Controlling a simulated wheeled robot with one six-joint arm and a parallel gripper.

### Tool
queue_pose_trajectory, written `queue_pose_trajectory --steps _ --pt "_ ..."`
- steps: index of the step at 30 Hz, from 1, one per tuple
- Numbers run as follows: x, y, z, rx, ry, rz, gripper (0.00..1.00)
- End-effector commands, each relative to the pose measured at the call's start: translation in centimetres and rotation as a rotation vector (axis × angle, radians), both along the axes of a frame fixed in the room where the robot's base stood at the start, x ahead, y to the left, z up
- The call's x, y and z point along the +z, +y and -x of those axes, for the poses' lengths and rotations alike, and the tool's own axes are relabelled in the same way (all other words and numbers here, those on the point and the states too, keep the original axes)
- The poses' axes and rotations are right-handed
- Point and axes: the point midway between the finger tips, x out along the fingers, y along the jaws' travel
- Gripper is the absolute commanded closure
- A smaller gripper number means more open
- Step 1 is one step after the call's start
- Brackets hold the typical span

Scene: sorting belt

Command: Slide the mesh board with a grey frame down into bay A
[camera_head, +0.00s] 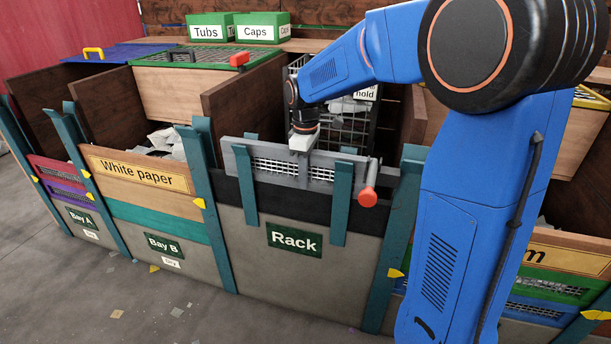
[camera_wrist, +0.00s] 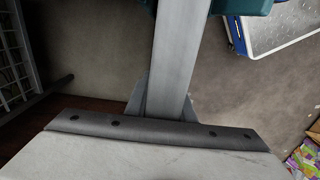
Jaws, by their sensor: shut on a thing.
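The mesh board with a grey frame (camera_head: 240,160) stands upright in the holder marked Rack (camera_head: 294,239), behind its teal posts. Its mesh shows in two windows between the posts. In the wrist view the grey frame (camera_wrist: 178,60) runs up from my gripper (camera_wrist: 162,110); the far jaw is mostly hidden. Bay A (camera_head: 80,218) is at the far left, with a red mesh board (camera_head: 55,172) and a purple one (camera_head: 68,194) stacked in its front between teal posts.
Bay B (camera_head: 163,243), with a White paper board (camera_head: 140,173), stands between the rack and bay A. A red-ended lever (camera_head: 368,197) sticks out at the rack's right. Green Tubs (camera_head: 206,29) and Caps (camera_head: 262,28) boxes stand behind. The floor in front is mostly clear.

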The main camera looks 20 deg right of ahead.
Motion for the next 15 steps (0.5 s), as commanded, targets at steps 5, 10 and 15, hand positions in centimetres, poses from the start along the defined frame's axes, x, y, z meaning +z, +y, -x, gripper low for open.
queue_pose_trajectory --steps 5,10,15 --pt "0.0 0.0 0.0 0.000 -0.001 0.000 1.00" --pt "0.7 0.0 -0.1 0.000 -0.003 0.000 1.00" --pt "3.3 0.0 -0.1 0.000 -0.006 -0.001 1.00"
